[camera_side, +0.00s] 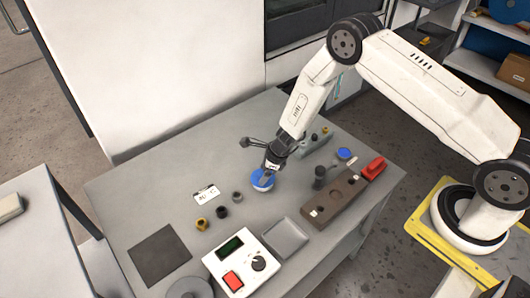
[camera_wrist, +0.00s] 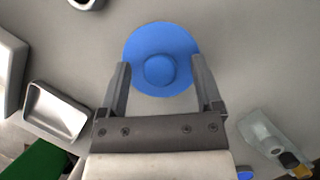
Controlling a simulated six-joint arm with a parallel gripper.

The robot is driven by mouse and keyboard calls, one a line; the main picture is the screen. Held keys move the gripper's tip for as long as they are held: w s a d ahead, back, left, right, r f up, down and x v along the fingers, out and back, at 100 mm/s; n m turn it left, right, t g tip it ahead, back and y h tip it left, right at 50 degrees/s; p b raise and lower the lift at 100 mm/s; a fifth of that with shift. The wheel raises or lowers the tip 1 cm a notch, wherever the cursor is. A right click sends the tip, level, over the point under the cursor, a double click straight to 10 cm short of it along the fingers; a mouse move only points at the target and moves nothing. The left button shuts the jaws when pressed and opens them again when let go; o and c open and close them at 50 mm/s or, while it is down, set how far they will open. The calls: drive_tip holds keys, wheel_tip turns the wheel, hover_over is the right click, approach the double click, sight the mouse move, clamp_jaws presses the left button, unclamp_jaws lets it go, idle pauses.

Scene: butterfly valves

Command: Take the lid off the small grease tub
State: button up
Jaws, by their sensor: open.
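A blue round lid (camera_wrist: 135,50) with a raised round knob (camera_wrist: 160,70) in its middle lies under my gripper in the wrist view. The same blue lid shows in the side view (camera_side: 261,182), on the grey table just below my gripper (camera_side: 267,169). The tub body under it is mostly hidden, so I cannot tell its shape. My gripper (camera_wrist: 160,66) is open, with one finger on each side of the knob, over or beside the lid's near edge. I cannot tell whether the fingers touch it.
A second blue round piece (camera_side: 344,154) sits to the right, near a red object (camera_side: 374,168) and a brown block (camera_side: 333,200). A grey tray (camera_side: 284,238) and a white control box (camera_side: 240,262) stand in front. Small rings (camera_side: 222,211) lie left. Bare table lies behind left.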

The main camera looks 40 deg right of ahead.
clamp_jaws()
idle(0.3)
drive_tip(key=shift+r, duration=0.1)
drive_tip(key=shift+r, duration=0.65)
drive_tip(key=s+d+r, duration=0.1)
drive_tip(key=s+r, duration=1)
drive_tip(key=s, duration=0.3)
drive_tip(key=shift+d+r, duration=0.25)
drive_tip(key=shift+r, duration=0.05)
